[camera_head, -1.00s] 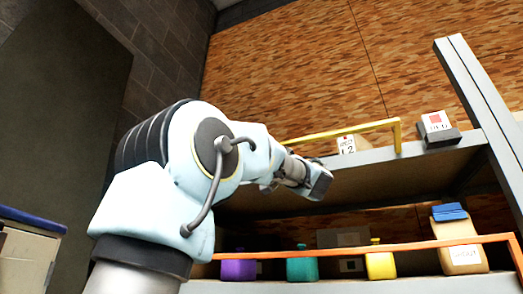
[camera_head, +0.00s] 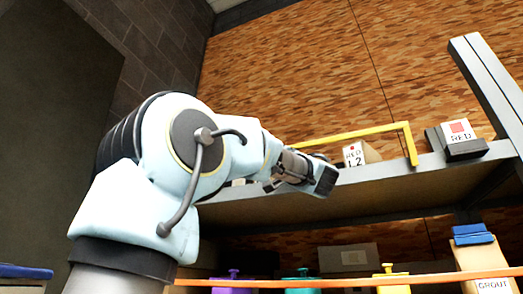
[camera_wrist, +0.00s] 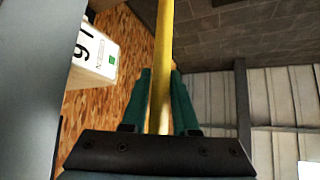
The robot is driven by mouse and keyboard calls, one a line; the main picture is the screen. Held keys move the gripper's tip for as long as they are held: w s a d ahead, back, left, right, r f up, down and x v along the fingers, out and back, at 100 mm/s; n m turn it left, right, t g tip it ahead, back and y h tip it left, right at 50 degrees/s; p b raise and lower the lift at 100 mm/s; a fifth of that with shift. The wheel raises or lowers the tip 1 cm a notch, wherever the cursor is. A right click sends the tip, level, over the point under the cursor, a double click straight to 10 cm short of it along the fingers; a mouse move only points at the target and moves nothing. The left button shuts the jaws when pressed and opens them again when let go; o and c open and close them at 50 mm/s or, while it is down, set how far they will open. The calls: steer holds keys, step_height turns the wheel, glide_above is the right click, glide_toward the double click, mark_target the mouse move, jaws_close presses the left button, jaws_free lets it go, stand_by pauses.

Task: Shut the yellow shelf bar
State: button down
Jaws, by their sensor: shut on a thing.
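The yellow shelf bar (camera_head: 368,132) runs along the front of the upper shelf in the head view, and its right end bends down to the shelf edge. In the wrist view the bar (camera_wrist: 163,60) passes lengthwise between the two green fingers of my gripper (camera_wrist: 160,98), which is shut on it. In the head view my wrist (camera_head: 305,172) is in front of the shelf edge, near the left part of the bar. The fingertips and the bar's left end are hidden behind my arm there.
The upper shelf (camera_head: 400,180) holds a box marked RED 1.2 (camera_head: 355,154) and a RED box (camera_head: 460,136) in a dark holder. An orange bar (camera_head: 350,282) crosses the lower shelf before several bottles and a GROUT bag (camera_head: 485,262). A white box (camera_wrist: 95,50) is left of my gripper.

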steer(key=shift+w+d+f+m+t+h+p, duration=0.15)
steer(key=shift+w+d+m+h+p, duration=0.1)
steer(key=shift+w+m+h+p, duration=0.35)
steer(key=shift+w+d+f+m+t+h+p, duration=0.1)
steer(key=shift+w+d+m+h+p, duration=0.15)
steer(key=shift+m+h, duration=0.5)
steer(key=shift+w+d+f+m+t+h+p, duration=0.1)
steer(key=shift+w+d+f+m+h+p, duration=0.1)
steer(key=shift+w+m+h+p, duration=0.45)
steer(key=shift+s+d+f+m, duration=0.1)
steer(key=shift+m, duration=0.5)
stand_by(0.9)
steer(key=c, duration=0.8)
jaws_free()
steer(key=shift+c, duration=0.2)
steer(key=shift+o, duration=0.2)
steer(key=shift+r, duration=0.25)
steer(key=b+v, duration=0.4)
steer(key=v, duration=0.6)
steer(key=shift+s+f+b, duration=0.2)
steer(key=shift+s+b, duration=0.15)
